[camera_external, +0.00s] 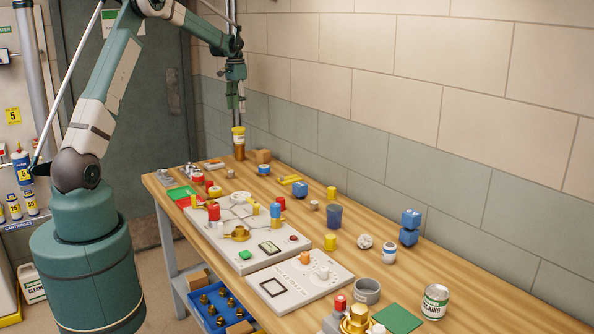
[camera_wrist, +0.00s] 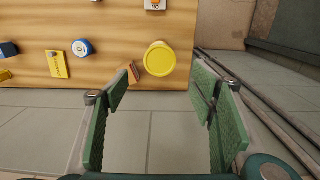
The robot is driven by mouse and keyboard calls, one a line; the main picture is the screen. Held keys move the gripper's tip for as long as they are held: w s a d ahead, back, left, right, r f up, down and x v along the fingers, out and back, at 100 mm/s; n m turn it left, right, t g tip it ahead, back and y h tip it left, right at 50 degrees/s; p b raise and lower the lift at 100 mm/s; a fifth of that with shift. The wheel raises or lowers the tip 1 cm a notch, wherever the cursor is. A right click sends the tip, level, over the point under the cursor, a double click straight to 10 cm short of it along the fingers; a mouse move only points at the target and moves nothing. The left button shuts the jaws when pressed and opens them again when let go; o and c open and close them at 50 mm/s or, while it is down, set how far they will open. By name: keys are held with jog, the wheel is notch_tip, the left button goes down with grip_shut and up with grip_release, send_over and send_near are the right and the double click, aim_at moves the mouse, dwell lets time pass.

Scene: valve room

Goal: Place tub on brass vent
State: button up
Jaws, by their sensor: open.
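The tub (camera_external: 238,139), with a yellow lid and a pale label, is upright at the far end of the workbench. It appears to rest on a short brass-coloured post (camera_external: 239,153), which looks like the brass vent. In the wrist view the tub's round yellow lid (camera_wrist: 160,59) lies just beyond my fingertips, roughly centred between them, and hides what is below. My gripper (camera_external: 237,117) points down just above the tub. In the wrist view my gripper (camera_wrist: 160,88) is open, with both green finger pads apart and nothing between them.
A wooden block (camera_external: 263,156) stands close beside the post. A blue-and-white round container (camera_external: 263,170) and a yellow piece (camera_external: 292,179) are nearby. Panels with valves (camera_external: 245,240) cover the bench's middle. The wall (camera_external: 330,140) runs along the bench's back.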

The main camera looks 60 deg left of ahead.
jog(key=s+d+r+t, duration=0.1)
jog(key=s+d+r, duration=0.4)
jog(key=d, duration=0.6)
jog(key=s+d+r+t+y, duration=0.1)
jog(key=s+d+r, duration=0.2)
jog(key=d+r, duration=0.55)
jog(key=s+d+r+t, duration=0.1)
jog(key=s+d+r, duration=0.25)
jog(key=d, duration=1.05)
jog(key=s+d+f+t, duration=0.2)
jog(key=s+d+f, duration=0.2)
jog(key=s+d, duration=0.7)
jog(key=s+d+f+t+h, duration=0.1)
jog(key=s+d+f, duration=0.3)
jog(key=s+d, duration=0.8)
jog(key=s+t, duration=0.1)
jog(key=s, duration=0.4)
jog(key=shift+d, duration=0.25)
